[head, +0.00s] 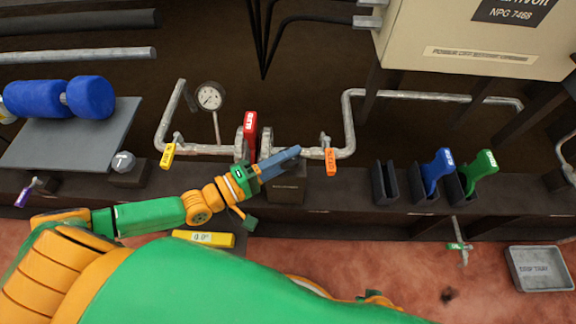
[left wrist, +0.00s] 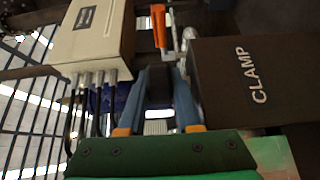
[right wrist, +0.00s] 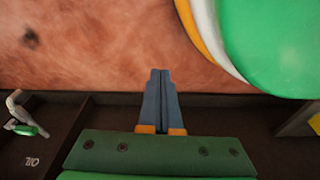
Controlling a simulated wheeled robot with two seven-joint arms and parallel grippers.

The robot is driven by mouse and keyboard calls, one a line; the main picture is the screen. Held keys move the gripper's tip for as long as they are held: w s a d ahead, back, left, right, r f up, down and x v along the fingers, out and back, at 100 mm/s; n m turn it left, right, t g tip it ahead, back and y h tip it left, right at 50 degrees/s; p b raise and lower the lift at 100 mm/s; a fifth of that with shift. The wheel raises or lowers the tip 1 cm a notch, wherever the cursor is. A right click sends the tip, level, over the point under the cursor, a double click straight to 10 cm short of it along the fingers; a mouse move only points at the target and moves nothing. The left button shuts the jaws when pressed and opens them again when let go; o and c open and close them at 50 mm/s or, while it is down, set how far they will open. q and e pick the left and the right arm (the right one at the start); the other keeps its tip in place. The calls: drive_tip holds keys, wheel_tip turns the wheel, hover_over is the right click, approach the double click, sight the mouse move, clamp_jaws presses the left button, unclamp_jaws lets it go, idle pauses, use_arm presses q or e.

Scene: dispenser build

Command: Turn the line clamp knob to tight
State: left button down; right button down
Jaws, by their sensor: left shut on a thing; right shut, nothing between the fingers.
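The dark clamp block (head: 287,190) stands on the ledge in the middle of the head view. Its side lettered CLAMP (left wrist: 245,85) fills the right of the left wrist view. My left gripper (head: 294,152) reaches over the block from the left, its blue fingers just above it. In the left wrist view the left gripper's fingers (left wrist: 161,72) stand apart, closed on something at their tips. I take it to be the clamp knob, which the fingers largely hide; its setting cannot be read. My right gripper (right wrist: 160,75) is shut and empty, over the floor near the dark ledge.
A grey pipe (head: 348,115) with a gauge (head: 210,97), a red handle (head: 250,128) and an orange tag (head: 330,160) runs behind the clamp. Blue (head: 437,168) and green (head: 480,170) handled pieces stand in holders at right. A drip tray (head: 540,268) lies on the floor.

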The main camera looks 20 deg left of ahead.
use_arm(q)
drive_tip(key=m+g+h+b, duration=0.2)
drive_tip(key=b, duration=0.1)
drive_tip(key=shift+f, duration=0.3)
drive_tip(key=m+g+h+b, duration=0.1)
drive_tip(key=g+b, duration=0.1)
drive_tip(key=shift+r+m+h+b, duration=0.15)
drive_tip(key=shift+m+h+b, duration=0.15)
drive_tip(key=shift+r+g, duration=0.1)
drive_tip(key=shift+g, duration=0.3)
use_arm(e)
drive_tip(key=w+a+r+t, duration=0.1)
drive_tip(key=w+r, duration=0.3)
drive_tip(key=r, duration=0.3)
drive_tip(key=w+a+r+t, duration=0.1)
drive_tip(key=w+r, duration=0.3)
drive_tip(key=r, duration=0.4)
drive_tip(key=shift+t+y, duration=0.4)
drive_tip(key=shift+t, duration=0.4)
use_arm(q)
drive_tip(key=c, duration=0.9)
unclamp_jaws()
drive_tip(key=shift+d, duration=0.1)
drive_tip(key=shift+c, duration=0.2)
drive_tip(key=shift+o, duration=0.3)
drive_tip(key=shift+r, duration=0.1)
